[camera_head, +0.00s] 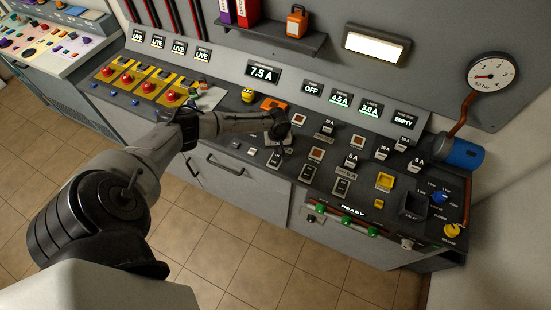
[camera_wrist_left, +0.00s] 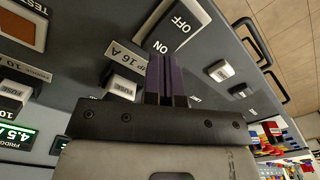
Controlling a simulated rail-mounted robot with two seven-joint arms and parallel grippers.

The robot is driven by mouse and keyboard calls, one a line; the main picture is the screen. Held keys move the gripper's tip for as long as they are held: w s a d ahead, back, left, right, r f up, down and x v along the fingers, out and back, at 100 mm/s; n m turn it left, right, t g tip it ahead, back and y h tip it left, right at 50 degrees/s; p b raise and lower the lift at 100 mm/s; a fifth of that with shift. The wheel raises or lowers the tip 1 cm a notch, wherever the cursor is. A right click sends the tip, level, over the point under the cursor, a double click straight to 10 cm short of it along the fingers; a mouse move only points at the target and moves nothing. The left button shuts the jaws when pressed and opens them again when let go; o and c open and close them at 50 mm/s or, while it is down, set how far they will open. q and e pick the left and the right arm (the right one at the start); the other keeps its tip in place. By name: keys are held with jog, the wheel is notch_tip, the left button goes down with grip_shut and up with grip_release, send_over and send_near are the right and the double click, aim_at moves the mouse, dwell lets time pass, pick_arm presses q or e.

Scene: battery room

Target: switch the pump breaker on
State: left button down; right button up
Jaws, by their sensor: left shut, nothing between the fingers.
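The pump breaker is a rocker switch (camera_wrist_left: 178,28) with a pale frame and a dark face marked OFF and ON, at the top of the left wrist view. My left gripper (camera_wrist_left: 167,62) is shut and empty, its dark fingertips close to the rocker's ON end; I cannot tell whether they touch. In the head view the left gripper (camera_head: 279,147) is over the console, hiding part of the pump breaker below it. The pump display (camera_head: 311,89) reads OFF. My right gripper is not in view.
Beside the fingers is a fuse (camera_wrist_left: 124,87) with a 16 A tag (camera_wrist_left: 124,65). Two similar rockers (camera_head: 306,172) (camera_head: 340,187) stand to the right. Red buttons (camera_head: 148,87) on yellow plates lie left. A blue cylinder (camera_head: 461,153) stands at the right end.

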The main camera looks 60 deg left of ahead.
pick_arm(q)
jog(key=shift+f, duration=0.4)
jog(key=shift+f+b, duration=0.3)
jog(key=shift+b, duration=0.05)
jog(key=shift+f+b, duration=0.35)
jog(key=shift+f, duration=0.3)
dwell(0.5)
jog(key=shift+r, duration=0.1)
notch_tip(320, 180, up, 4)
jog(key=p, duration=0.4)
jog(key=shift+f, duration=0.2)
notch_tip(320, 180, up, 3)
jog(key=p, duration=0.4)
jog(key=shift+r, duration=0.15)
dwell(0.4)
